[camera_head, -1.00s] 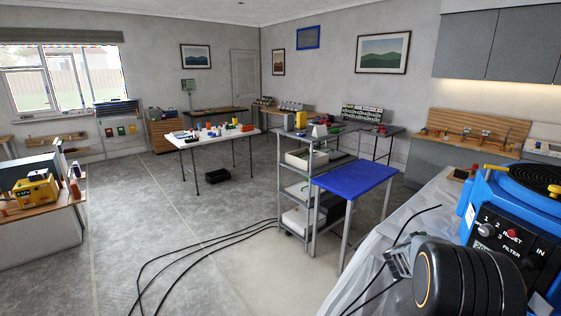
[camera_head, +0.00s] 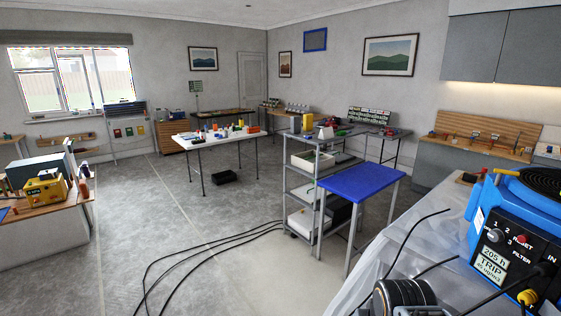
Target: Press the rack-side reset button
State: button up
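A blue machine (camera_head: 489,203) stands at the right edge, with a black panel on its front. A red button (camera_head: 521,239) labelled RESET sits on that panel, above the word FILTER. A pale display (camera_head: 493,262) below it reads "205 h TRIP" with a smaller, unclear line. A grey open-shelf rack (camera_head: 303,181) stands near the middle, beside a blue-topped table (camera_head: 361,181). I cannot tell from the picture which button counts as rack-side. Only a dark ridged part of my arm shows at the bottom edge; my gripper is not in view.
A sheet-covered bench (camera_head: 430,232) bears the blue machine. Black cables (camera_head: 190,254) cross the floor toward the rack. A left bench (camera_head: 45,227) holds a yellow device (camera_head: 46,190). A white table (camera_head: 215,139) stands farther back. Open floor (camera_head: 120,230) lies at centre left.

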aim_at(524, 237)
jog(key=u, duration=0.05)
jog(key=k, duration=1)
jog(key=u, duration=0.95)
jog(key=i, duration=0.75)
jog(key=z, duration=2.5)
jog(key=i, duration=0.5)
jog(key=z, duration=0.1)
